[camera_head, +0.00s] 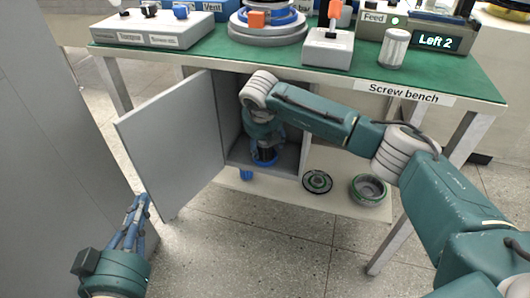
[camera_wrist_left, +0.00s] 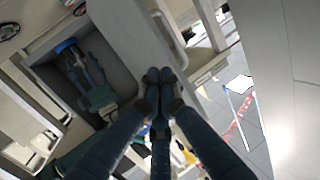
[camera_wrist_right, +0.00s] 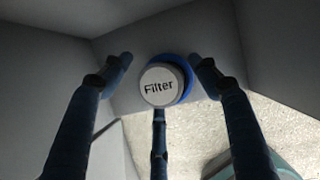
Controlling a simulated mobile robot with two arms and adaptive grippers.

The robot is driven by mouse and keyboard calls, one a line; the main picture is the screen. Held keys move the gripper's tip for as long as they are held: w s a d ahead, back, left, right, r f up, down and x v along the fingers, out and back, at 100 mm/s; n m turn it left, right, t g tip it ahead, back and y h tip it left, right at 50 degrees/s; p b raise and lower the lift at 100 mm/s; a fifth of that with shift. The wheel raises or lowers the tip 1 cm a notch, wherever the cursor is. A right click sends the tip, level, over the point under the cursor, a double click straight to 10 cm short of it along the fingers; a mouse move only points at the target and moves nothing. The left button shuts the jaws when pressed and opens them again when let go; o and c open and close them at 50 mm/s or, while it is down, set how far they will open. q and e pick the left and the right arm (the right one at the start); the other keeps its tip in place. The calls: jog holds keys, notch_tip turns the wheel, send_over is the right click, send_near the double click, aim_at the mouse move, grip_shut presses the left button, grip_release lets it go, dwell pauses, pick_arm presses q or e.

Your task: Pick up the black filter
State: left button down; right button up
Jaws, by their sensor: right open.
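In the head view my right gripper (camera_head: 264,150) reaches down into the cabinet and largely hides the filter; a blue rim shows below. My left gripper (camera_head: 136,212) is low at the left, its fingertips together and empty in the left wrist view (camera_wrist_left: 159,75).
The open cabinet door (camera_head: 172,140) stands between my left gripper and the cabinet interior. The green bench top (camera_head: 330,62) is above, holding several devices.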

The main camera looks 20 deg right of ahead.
jog(key=c, duration=1.1)
jog(key=shift+c, duration=0.3)
jog(key=shift+r, duration=0.1)
